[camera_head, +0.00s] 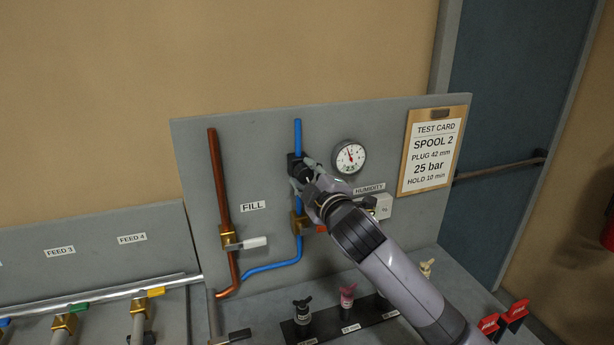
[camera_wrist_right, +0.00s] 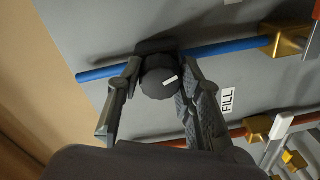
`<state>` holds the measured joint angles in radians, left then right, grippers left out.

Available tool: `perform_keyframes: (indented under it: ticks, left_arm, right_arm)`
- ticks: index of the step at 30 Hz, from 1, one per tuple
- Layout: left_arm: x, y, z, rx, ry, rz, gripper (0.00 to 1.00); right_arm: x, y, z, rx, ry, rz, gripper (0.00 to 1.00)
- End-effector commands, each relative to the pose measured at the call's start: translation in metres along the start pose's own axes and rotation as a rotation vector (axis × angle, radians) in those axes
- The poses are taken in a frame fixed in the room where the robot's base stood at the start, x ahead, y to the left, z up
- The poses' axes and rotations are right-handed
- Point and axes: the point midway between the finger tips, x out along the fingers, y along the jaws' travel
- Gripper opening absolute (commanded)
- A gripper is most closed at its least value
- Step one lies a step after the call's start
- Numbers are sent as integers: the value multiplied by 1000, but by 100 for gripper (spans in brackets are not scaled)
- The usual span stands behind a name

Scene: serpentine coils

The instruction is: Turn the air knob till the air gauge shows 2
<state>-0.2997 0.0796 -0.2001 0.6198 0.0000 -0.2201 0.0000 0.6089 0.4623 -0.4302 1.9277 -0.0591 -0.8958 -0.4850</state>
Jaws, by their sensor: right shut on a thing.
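The air knob is a round black knob (camera_wrist_right: 159,82) with a white mark, on a black block (camera_head: 293,161) on the blue pipe (camera_head: 298,137). In the right wrist view the fingers of my right gripper (camera_wrist_right: 160,90) are on both sides of the knob, shut on it. In the head view my right gripper (camera_head: 303,175) is at the block and hides most of the knob. A round white gauge (camera_head: 350,158) with a red needle is on the panel, right of the gripper. Its needle points up and slightly left; its numbers are too small to read. My left gripper is not in view.
A copper pipe (camera_head: 221,180) with a white-handled valve (camera_head: 252,243) runs left of the blue pipe. A test card (camera_head: 432,150) hangs at the panel's right. Small black and pink fittings (camera_head: 347,294) stand on the bench below. Red clips (camera_head: 515,312) lie at the right.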

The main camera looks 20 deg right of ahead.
Motion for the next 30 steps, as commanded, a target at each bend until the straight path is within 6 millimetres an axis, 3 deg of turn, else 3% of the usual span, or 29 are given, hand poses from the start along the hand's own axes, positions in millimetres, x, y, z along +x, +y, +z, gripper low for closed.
perform_keyframes:
  ticks: [3,4,12,23,30]
  left_arm:
    - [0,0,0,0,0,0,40]
    - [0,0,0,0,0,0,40]
    - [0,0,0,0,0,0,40]
    - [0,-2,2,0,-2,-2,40]
    - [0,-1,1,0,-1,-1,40]
  right_arm:
    - [0,-2,1,0,-2,-4,6]
    - [0,-2,1,0,-2,-4,35]
    - [0,-1,0,-1,-1,-2,53]
    - [-3,0,0,-2,0,0,54]
    - [-39,-1,0,-2,1,-1,54]
